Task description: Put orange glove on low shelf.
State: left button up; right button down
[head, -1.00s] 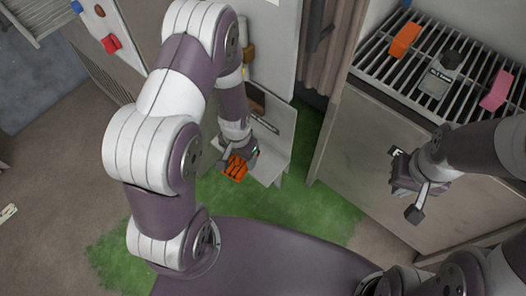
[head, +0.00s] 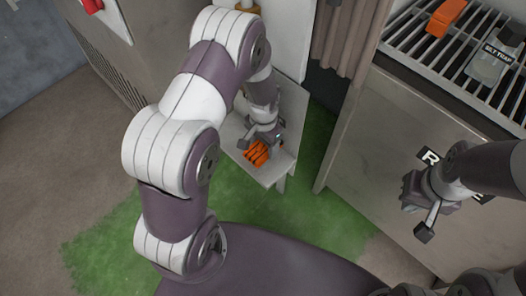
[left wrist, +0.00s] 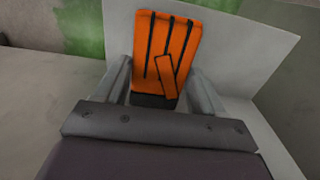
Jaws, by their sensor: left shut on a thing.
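The orange glove (head: 257,153) has dark lines between its fingers. My left gripper (head: 262,140) is shut on it, and in the left wrist view the glove (left wrist: 167,48) sits between the two fingers (left wrist: 160,85). The low shelf (head: 266,174) is a small pale bench with a raised back panel. The glove is over its seat in the head view; I cannot tell whether it touches the surface. My right gripper (head: 424,208) is empty in front of the grey cabinet, its fingers apart.
A grey cabinet (head: 365,150) with a slatted top rack stands to the right. An orange item (head: 445,17) and a grey bag (head: 494,58) lie on the rack. A brown curtain (head: 352,35) hangs behind. Green floor (head: 315,215) is clear in front of the shelf.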

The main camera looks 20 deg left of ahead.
aim_at(263, 146)
pick_arm(q)
notch_tip(263, 146, down, 4)
jog(key=shift+r+b, duration=0.15)
jog(key=shift+b, duration=0.7)
jog(key=o, duration=1)
jog(key=shift+o, duration=0.2)
